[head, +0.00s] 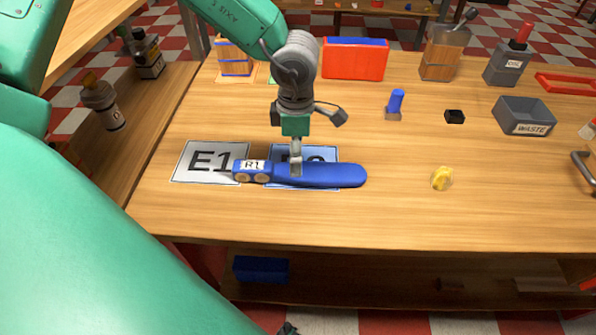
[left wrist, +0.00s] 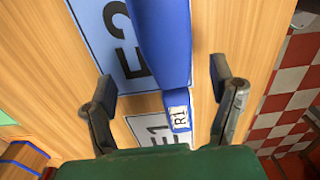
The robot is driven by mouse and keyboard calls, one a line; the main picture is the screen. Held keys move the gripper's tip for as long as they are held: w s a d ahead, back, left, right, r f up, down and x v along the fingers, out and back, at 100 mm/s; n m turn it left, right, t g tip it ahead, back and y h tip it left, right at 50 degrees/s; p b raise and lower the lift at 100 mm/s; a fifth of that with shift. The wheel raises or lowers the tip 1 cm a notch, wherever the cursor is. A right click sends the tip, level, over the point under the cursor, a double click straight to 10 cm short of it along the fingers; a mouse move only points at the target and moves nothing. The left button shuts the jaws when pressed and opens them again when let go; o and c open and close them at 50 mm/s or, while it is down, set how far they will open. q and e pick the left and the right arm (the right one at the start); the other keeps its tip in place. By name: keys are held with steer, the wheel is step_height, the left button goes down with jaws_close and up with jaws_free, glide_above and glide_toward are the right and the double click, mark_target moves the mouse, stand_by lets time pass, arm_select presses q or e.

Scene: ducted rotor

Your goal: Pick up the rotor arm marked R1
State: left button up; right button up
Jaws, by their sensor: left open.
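The blue rotor arm marked R1 (head: 325,175) lies flat on the workbench, across the E1 card (head: 195,168) and the blue E2 card (head: 330,152). Its white R1 label and two round ends are at its left. My left gripper (head: 296,170) points down over its middle, and a finger overlaps the blue surface in the head view. In the left wrist view my left gripper (left wrist: 163,88) is open, with one pad on each side of the rotor arm (left wrist: 163,45) and visible gaps. The label end points toward the wrist. My right gripper is not in view.
On the bench, a yellow piece (head: 442,178) lies to the right. A blue-topped peg (head: 395,104), a small black block (head: 455,116) and a grey waste bin (head: 523,116) stand further back. A red box (head: 355,59) stands at the back. The front strip is clear.

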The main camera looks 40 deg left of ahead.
arm_select(q)
steer(key=shift+s+d+f, duration=0.1)
steer(key=shift+s+f, duration=0.1)
steer(key=shift+f, duration=0.35)
steer(key=f, duration=0.2)
steer(key=f+b, duration=0.1)
steer(key=f, duration=0.1)
steer(key=shift+s+d+f, duration=0.1)
steer(key=shift+d, duration=0.1)
steer(key=c, duration=1.5)
